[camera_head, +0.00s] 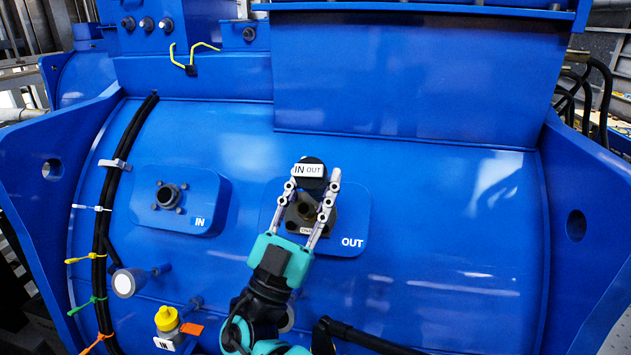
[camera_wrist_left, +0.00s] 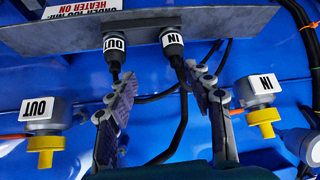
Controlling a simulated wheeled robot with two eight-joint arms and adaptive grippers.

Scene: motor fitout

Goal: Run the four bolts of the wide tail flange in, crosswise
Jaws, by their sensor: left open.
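The OUT pad (camera_head: 350,215) on the blue housing carries a dull dark flange (camera_head: 304,212) with a round opening, partly hidden by my right gripper (camera_head: 317,178). Its bolts are too small and covered to make out. My right gripper reaches up from below; its fingers flank a black round-ended tool (camera_head: 313,185) with a white IN-OUT label, at the flange's upper edge. It appears shut on that tool. My left gripper (camera_wrist_left: 164,88) shows in the left wrist view, open with nothing between its fingers. I do not see it in the head view.
Left of the flange is the IN pad (camera_head: 212,190) with a bolted stub (camera_head: 167,196). Black cables (camera_head: 112,175) run down the left. In the left wrist view, a grey bar (camera_wrist_left: 220,22) bears two plugs beyond the fingers; yellow-capped fittings (camera_wrist_left: 45,145) stand on both sides.

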